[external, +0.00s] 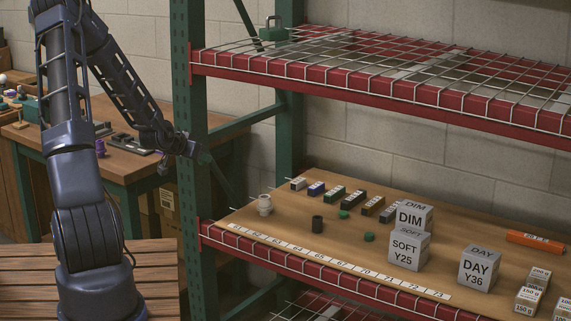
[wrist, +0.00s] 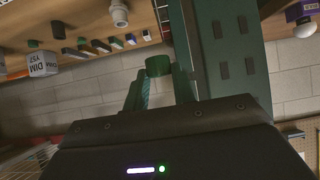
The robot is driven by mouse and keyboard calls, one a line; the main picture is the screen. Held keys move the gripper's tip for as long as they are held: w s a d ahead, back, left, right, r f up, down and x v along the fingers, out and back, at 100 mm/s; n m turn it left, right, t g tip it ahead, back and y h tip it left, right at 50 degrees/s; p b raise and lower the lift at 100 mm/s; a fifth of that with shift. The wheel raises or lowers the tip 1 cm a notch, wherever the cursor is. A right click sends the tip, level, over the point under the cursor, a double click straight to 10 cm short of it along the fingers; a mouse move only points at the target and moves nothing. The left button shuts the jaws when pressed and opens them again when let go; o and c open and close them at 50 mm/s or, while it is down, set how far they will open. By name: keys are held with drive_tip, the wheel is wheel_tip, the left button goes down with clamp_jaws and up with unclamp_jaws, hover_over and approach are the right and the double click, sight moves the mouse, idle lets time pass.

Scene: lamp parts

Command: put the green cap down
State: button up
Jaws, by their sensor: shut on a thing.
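My gripper (wrist: 159,73) is shut on a green cap (wrist: 157,65), held between its fingertips in the wrist view. In the external view my arm reaches down to the shelf's left front post, with my gripper (external: 190,148) beside that post; the held cap cannot be made out there. Two other green caps lie on the wooden shelf: one farther back (external: 343,214) and one nearer the front (external: 369,237). The held cap is apart from the shelf board.
The green post (external: 190,110) stands close to my gripper. The shelf board (external: 290,228) carries a white socket-like part (external: 265,204), a dark cylinder (external: 317,223), several small blocks and labelled cubes (external: 408,250). A red wire shelf (external: 380,80) hangs above. A workbench (external: 125,165) is at left.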

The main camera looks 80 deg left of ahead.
drive_tip(key=s+a+r+n+g+y, duration=0.2)
drive_tip(key=s+a+r+n, duration=0.15)
drive_tip(key=s+a, duration=0.8)
drive_tip(key=s+a+r+n+g, duration=0.1)
drive_tip(key=s+a+r, duration=0.1)
drive_tip(key=a, duration=1.2)
drive_tip(key=s+a+r+g, duration=0.1)
drive_tip(key=s+a, duration=0.1)
drive_tip(key=a, duration=1.2)
drive_tip(key=w+a+r, duration=0.2)
drive_tip(key=a, duration=0.4)
drive_tip(key=w+a+r, duration=0.2)
drive_tip(key=w+a, duration=0.1)
drive_tip(key=a, duration=0.3)
drive_tip(key=shift+t, duration=0.3)
wheel_tip(320, 180, down, 20)
drive_tip(key=shift+s+r, duration=0.1)
drive_tip(key=shift+r, duration=0.1)
drive_tip(key=shift+f, duration=0.1)
